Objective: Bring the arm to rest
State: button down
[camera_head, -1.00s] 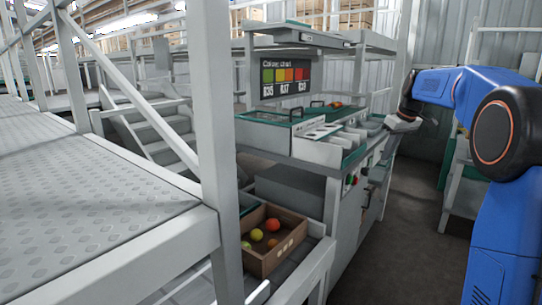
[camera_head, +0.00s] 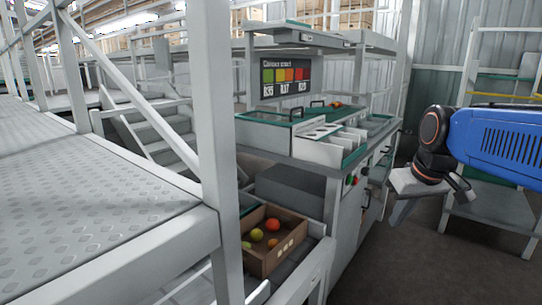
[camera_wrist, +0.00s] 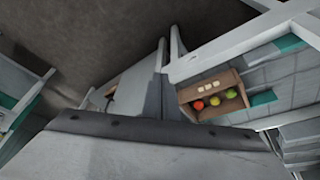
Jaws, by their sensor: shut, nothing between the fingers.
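My blue arm (camera_head: 505,140) reaches in from the right edge of the head view, its upper link roughly level. Its black wrist bends down to my pale grey gripper (camera_head: 399,213), which points downward in free air right of the grading bench. The gripper is shut and appears empty.
The grading bench (camera_head: 300,150) with a colour chart (camera_head: 286,78) stands left of my arm. A brown crate (camera_head: 287,255) with several tomatoes sits low beside it; it also shows in the wrist view (camera_wrist: 226,80). A shelf rack (camera_head: 490,210) stands behind my arm. A white post (camera_head: 216,130) stands left.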

jog(key=s+a+f+m, duration=0.1)
jog(key=s+f, duration=1.1)
jog(key=s, duration=0.5)
jog(key=shift+a+m+t, duration=0.3)
jog(key=shift+a, duration=0.05)
